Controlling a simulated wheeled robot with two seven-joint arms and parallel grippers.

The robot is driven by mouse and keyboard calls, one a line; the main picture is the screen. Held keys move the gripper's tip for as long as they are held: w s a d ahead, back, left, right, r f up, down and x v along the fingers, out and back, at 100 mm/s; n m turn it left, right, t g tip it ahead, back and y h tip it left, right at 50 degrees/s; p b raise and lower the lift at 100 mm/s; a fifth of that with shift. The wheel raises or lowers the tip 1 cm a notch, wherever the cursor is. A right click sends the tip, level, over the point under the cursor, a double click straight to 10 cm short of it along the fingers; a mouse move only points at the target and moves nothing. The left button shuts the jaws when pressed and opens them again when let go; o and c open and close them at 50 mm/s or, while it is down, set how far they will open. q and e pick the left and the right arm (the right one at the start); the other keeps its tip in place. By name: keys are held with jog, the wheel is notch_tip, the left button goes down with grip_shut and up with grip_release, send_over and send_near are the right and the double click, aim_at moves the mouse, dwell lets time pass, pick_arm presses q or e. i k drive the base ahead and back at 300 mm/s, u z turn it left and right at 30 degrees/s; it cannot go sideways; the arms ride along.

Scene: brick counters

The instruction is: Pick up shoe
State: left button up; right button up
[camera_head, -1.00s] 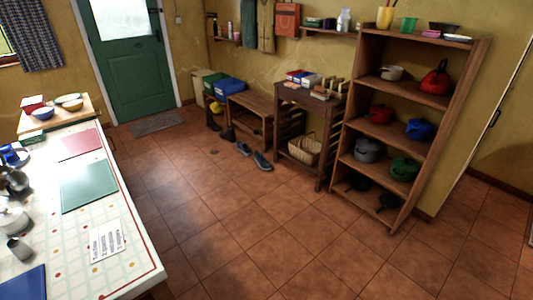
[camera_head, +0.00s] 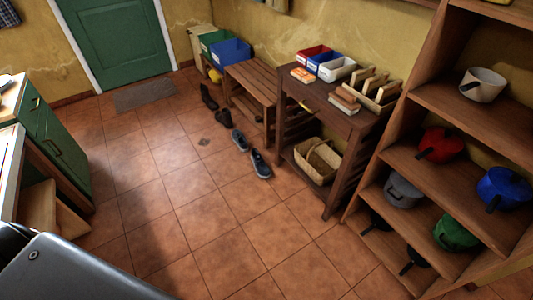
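A pair of dark blue-grey shoes lies on the tiled floor in the head view, in front of the wooden bench. The nearer shoe (camera_head: 260,164) and the farther shoe (camera_head: 240,140) are side by side, a little apart. A pair of dark boots (camera_head: 221,117) stands farther back, left of the bench. Neither gripper is in view; a grey part of my own body fills the lower left corner. Nothing covers the shoes.
A slatted bench (camera_head: 256,83) and a dark side table (camera_head: 345,118) with a wicker basket (camera_head: 318,160) stand behind the shoes. A pot shelf (camera_head: 470,108) is at right, a green cabinet (camera_head: 52,140) at left. The floor between is clear.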

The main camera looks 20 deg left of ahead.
aim_at(262, 171)
jog(key=i, duration=0.1)
jog(key=u, duration=0.75)
